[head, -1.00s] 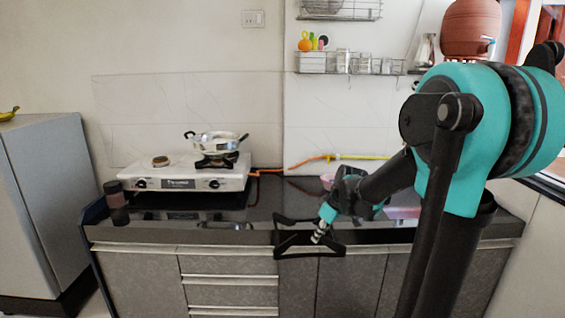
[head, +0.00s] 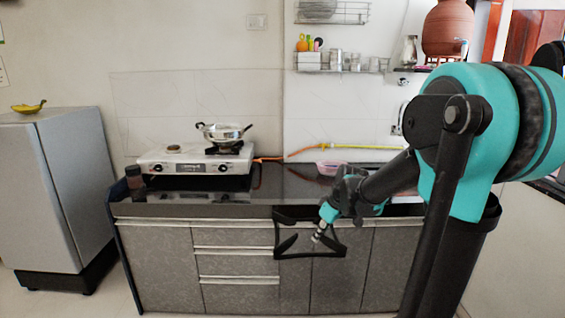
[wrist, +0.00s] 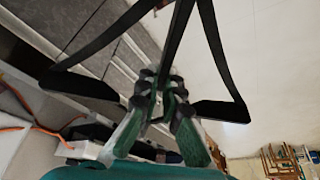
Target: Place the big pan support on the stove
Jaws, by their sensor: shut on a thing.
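My gripper (head: 318,236) is shut on the big pan support (head: 278,232), a black angular metal frame. It is held in the air in front of the counter's drawer and cupboard fronts. The wrist view shows the fingers (wrist: 162,88) closed on the support (wrist: 220,111), whose bars spread out to both sides. The white stove (head: 190,162) stands on the counter's left part, apart from the support. Its left burner (head: 173,149) is bare. A steel pan (head: 223,132) sits over the right burner.
The dark counter (head: 255,190) has free room right of the stove. A dark brown jar (head: 135,182) stands at its left end. A grey fridge (head: 70,190) is at the left. An orange hose (head: 300,151) runs behind.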

